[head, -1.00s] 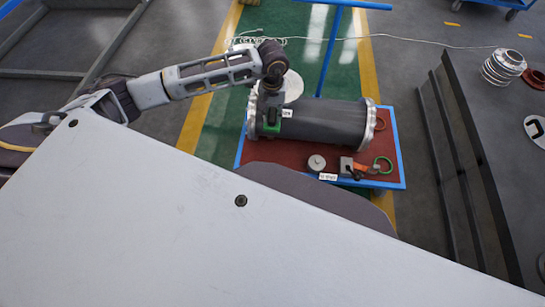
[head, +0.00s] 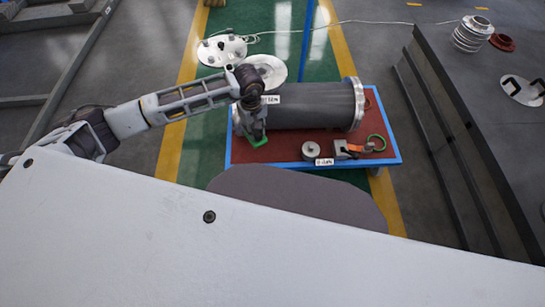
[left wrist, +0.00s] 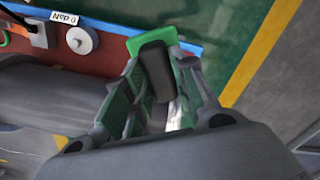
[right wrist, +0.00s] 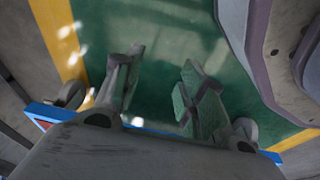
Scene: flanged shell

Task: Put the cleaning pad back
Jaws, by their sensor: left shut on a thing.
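The cleaning pad is a green pad with a dark block-shaped handle. It shows in the left wrist view (left wrist: 157,70) and as a green edge in the head view (head: 258,142). My left gripper (head: 252,125) is shut on its handle, and it also shows in the left wrist view (left wrist: 160,88). The pad is at the front left of the red-topped table (head: 285,148), beside the left end of the dark flanged shell (head: 310,105). I cannot tell whether it touches the table. My right gripper (right wrist: 155,95) is open and empty above the green floor; the head view does not show it.
On the table's front strip are a round metal weight (head: 311,151), a label (head: 324,162), an orange-and-grey tool (head: 352,150) and a green ring (head: 377,143). Round plates (head: 222,50) lie behind on the left. A dark bench (head: 475,110) stands right.

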